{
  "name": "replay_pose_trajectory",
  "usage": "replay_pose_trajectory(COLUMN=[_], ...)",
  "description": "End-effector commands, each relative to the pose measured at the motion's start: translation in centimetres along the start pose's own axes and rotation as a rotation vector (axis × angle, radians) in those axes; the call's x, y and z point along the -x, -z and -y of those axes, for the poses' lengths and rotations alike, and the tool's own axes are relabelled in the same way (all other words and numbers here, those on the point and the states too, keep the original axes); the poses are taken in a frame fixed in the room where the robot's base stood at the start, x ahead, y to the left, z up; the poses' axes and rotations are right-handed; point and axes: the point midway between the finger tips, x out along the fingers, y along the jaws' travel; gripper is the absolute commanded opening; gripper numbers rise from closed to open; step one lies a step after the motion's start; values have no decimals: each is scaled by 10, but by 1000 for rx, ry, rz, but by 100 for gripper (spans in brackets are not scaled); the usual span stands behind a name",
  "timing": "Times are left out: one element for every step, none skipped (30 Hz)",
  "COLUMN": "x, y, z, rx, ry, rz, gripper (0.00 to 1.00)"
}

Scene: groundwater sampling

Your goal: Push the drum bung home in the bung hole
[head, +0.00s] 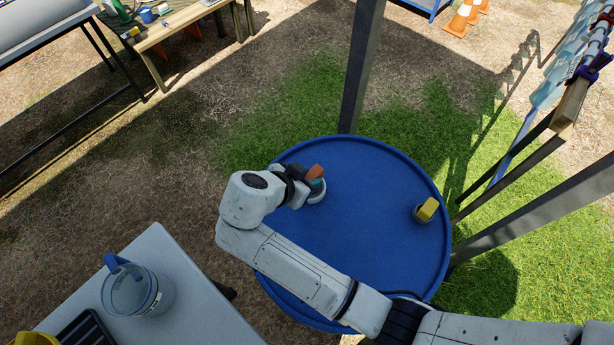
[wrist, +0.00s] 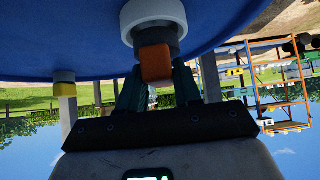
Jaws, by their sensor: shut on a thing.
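The blue drum (head: 370,215) stands upright, its round top facing me. The drum bung has an orange grip (head: 315,172), also seen in the wrist view (wrist: 154,63), above a grey body. My gripper (head: 311,181) is shut on the orange grip, its teal fingers either side in the wrist view (wrist: 158,75). The bung hole's white collar (head: 316,196) is on the left part of the drum top; in the wrist view the collar (wrist: 152,12) lines up with the bung. The grey body meets the collar; how deep it sits I cannot tell.
A yellow-topped fitting (head: 427,210) stands on the drum top at the right. A white table with a clear jug (head: 130,291) is at the lower left. A dark post (head: 360,65) rises behind the drum; a slanted rail (head: 540,210) passes at its right.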

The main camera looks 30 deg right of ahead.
Motion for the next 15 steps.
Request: replay_pose_trajectory(x=[-2,-2,-3,-3,-4,-4,-5,-5,-6,-6,-7,-8,-8,-8,-9], y=[-2,-2,-3,-3,-4,-4,-5,-5,-6,-7,-7,-8,-8,-9,-9], z=[0,0,0,0,0,0,0,0,0,0,0,0,0,0,0], rx=[0,0,0,0,0,0,0,0,0,0,0,0,0,0,0], ry=[0,0,0,0,0,0,0,0,0,0,0,0,0,0,0], rz=[0,0,0,0,0,0,0,0,0,0,0,0,0,0,0], gripper=[9,9,9,9,9,9,9,9,9,9,9,9,9,9,9])
